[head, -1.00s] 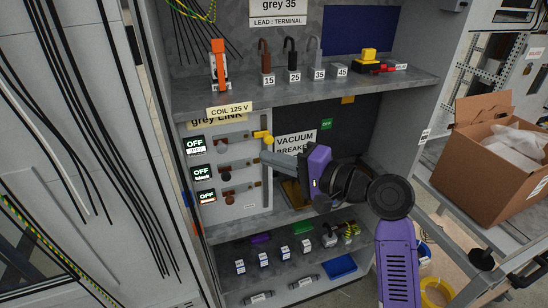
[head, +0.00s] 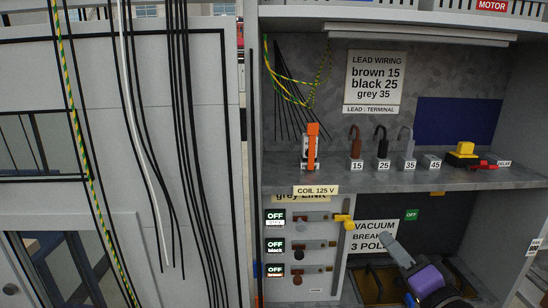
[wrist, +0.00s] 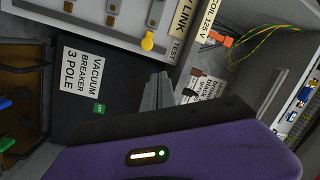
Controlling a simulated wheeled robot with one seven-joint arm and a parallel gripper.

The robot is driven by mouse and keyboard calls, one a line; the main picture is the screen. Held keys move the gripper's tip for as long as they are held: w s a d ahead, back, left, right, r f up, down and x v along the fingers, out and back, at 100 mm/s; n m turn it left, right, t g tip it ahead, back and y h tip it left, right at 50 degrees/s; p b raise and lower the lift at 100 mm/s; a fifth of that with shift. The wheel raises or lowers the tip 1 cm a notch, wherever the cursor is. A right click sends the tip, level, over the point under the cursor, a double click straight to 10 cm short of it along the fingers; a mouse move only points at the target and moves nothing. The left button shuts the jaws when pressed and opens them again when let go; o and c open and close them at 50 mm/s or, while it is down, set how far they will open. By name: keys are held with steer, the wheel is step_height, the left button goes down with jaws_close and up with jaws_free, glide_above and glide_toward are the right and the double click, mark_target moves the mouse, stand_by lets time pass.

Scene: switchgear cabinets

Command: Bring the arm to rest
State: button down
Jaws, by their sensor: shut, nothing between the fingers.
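My gripper (head: 392,249) is at the lower right of the head view, in front of the vacuum breaker compartment. It is purple with grey fingers, which are together with nothing between them. In the wrist view the fingers (wrist: 158,92) point up past the "VACUUM BREAKER 3 POLE" label (wrist: 82,82). The same label (head: 374,236) shows in the head view, partly covered by the fingers. The rest of my arm runs out of the bottom of the picture.
Left of my gripper is a link panel (head: 314,285) with several OFF displays and a yellow knob (head: 344,221). Cables hang at the left.

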steer(key=s+d+f+n+h, duration=0.1)
steer(key=s+f+n+h, duration=0.15)
steer(key=s+f, duration=0.4)
steer(key=s+d+f+n+h, duration=0.1)
steer(key=s+f+h, duration=0.2)
steer(key=s, duration=0.7)
steer(key=s+a+f+n+g, duration=0.1)
steer(key=s+a+f+n, duration=0.1)
steer(key=s, duration=1.1)
steer(key=s+a+f+n+g+y, duration=0.1)
steer(key=s+f, duration=0.4)
steer(key=s, duration=0.9)
steer(key=a+n+g, duration=0.1)
steer(key=a+n, duration=0.1)
steer(key=shift+s+a+g, duration=0.2)
steer(key=shift+a+g, duration=0.1)
steer(key=shift+a, duration=0.05)
